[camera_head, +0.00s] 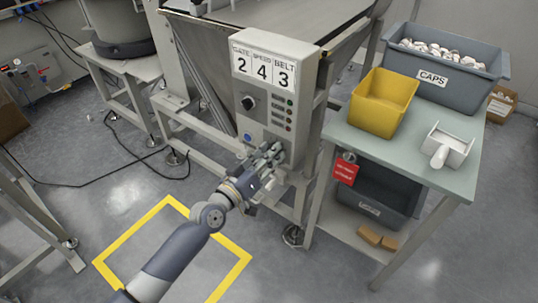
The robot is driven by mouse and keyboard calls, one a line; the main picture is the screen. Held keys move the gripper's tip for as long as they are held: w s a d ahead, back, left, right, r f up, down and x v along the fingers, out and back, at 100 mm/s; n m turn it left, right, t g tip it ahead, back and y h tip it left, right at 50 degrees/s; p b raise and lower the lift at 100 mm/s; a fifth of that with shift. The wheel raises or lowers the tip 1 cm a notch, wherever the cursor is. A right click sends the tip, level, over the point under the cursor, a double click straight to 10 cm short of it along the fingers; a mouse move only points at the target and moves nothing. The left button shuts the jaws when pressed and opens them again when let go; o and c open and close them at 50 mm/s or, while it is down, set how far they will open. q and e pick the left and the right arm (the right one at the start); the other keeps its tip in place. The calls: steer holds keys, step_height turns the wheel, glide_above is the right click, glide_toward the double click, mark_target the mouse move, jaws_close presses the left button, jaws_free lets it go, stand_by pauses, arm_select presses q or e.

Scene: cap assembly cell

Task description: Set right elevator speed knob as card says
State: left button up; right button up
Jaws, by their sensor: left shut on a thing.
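The control box (270,75) stands on the elevator frame in the middle. Its card (263,70) reads GATE 2, SPEED 4, BELT 3. A black rotary knob (248,103) shows uncovered on the upper left of the panel. My left gripper (271,153) is at the lower part of the panel, its fingers against the front. It is shut on what seems to be the speed knob, which the fingers hide, so its setting cannot be read. My right gripper is not in view.
A table (455,183) at right holds a yellow bin (382,98), a grey CAPS crate (490,85) and a white scoop (447,150).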

arm_select(q)
steer(key=shift+n, duration=0.8)
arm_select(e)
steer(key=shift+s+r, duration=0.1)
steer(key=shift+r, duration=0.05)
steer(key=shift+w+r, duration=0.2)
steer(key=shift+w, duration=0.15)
arm_select(q)
steer(key=o, duration=1.1)
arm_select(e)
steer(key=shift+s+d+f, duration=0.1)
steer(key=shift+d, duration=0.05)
arm_select(q)
steer(key=v, duration=1.2)
